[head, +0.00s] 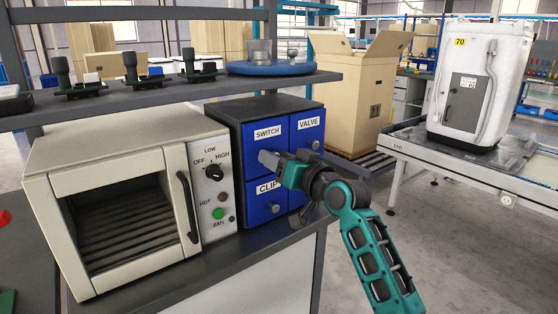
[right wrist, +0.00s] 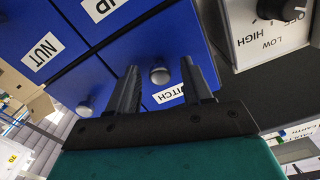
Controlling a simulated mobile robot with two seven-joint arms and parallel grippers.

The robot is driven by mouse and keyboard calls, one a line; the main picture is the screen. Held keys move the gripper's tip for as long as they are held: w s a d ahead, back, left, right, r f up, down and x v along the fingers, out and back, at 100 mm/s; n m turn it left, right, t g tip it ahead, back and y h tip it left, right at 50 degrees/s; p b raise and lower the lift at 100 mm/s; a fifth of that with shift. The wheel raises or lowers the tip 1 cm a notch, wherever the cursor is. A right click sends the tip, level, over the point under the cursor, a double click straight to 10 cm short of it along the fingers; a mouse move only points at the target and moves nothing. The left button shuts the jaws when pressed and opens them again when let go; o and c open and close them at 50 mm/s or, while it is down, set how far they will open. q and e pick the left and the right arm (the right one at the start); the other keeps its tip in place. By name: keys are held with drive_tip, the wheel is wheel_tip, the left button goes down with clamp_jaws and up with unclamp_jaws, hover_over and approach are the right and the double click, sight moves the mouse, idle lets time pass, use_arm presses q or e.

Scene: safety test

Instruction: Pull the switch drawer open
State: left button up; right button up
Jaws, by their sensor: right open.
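The switch drawer (head: 267,131) is the upper left blue drawer of a dark cabinet and looks shut, flush with the others. My right gripper (head: 268,160) is in front of it and covers its knob in the head view. In the right wrist view, which is turned over, the round grey knob (right wrist: 159,76) sits between the two open dark fingers of the right gripper (right wrist: 160,80). The fingers are apart from each other, one each side of the knob; contact is not visible. The SWITCH label (right wrist: 169,94) is partly hidden by a finger. My left gripper is not in view.
The valve drawer (head: 307,128) is to the right, the clip drawer (head: 262,204) below, and the nut drawer (right wrist: 40,52) diagonal. A beige oven (head: 110,150) stands left of the cabinet. A shelf (head: 150,96) with fixtures runs above. A cardboard box (head: 345,90) stands behind.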

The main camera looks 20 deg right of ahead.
drive_tip(key=shift+c, duration=0.5)
clamp_jaws()
